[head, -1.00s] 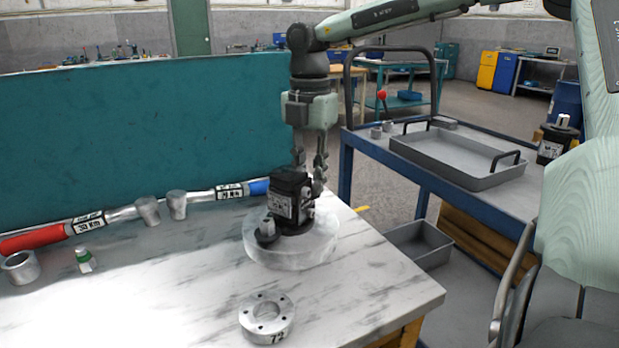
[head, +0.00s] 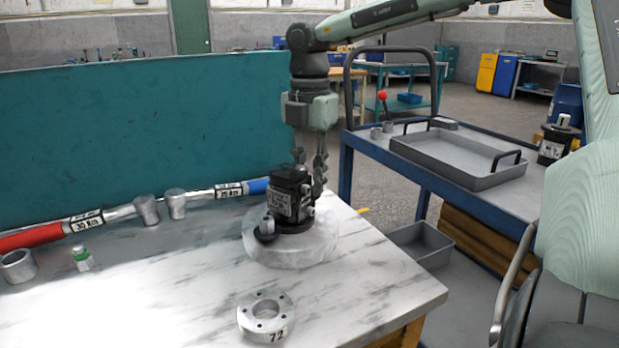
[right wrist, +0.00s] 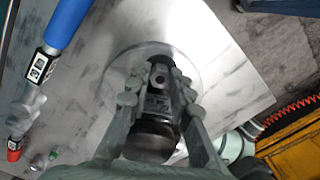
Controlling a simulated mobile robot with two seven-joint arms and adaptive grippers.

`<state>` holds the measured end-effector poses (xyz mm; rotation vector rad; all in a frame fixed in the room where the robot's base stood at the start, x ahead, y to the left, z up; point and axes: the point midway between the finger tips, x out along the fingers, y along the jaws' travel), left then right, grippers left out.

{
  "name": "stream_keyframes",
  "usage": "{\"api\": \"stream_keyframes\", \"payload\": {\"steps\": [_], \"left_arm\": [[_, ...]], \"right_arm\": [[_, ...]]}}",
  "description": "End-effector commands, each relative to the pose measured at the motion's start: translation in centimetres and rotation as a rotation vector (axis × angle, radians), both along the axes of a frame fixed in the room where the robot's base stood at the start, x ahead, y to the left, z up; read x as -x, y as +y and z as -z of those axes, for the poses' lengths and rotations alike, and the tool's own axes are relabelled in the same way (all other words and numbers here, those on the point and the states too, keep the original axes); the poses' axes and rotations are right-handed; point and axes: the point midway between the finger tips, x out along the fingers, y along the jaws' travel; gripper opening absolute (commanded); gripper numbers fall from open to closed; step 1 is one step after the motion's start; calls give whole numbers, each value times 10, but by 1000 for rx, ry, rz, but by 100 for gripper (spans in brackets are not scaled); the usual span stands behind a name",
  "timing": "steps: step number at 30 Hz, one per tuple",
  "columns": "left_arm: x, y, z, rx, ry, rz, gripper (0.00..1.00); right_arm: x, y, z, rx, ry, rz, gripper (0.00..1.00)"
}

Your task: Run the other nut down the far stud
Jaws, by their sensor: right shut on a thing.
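The black motor (head: 291,193) with a white label stands upright on a round pale disc (head: 262,255) on the marble-topped table. A small grey piece (head: 267,226) sits at the near left of the motor's foot, perhaps the near nut. My right gripper (head: 310,182) comes down at the motor's far right side, its fingers pointing down. It is shut on the nut, which the motor and fingers hide. The far stud is hidden too. In the right wrist view the fingers lie on both sides of the dark motor (right wrist: 157,105). My left gripper is not in view.
A flanged ring (head: 264,316) marked 72 lies in front. A blue cart with a grey tray (head: 455,160) stands at right.

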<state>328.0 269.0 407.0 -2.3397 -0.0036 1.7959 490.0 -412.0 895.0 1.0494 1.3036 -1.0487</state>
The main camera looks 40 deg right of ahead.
Motion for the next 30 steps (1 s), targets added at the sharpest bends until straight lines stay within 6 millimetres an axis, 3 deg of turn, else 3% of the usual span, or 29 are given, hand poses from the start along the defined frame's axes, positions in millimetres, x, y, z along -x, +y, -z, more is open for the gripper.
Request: {"api": "stream_keyframes", "payload": {"steps": [16,30], "left_arm": [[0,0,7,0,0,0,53],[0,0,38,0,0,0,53]], "right_arm": [[0,0,5,1,1,22,0],[0,0,7,2,2,413,0]]}}
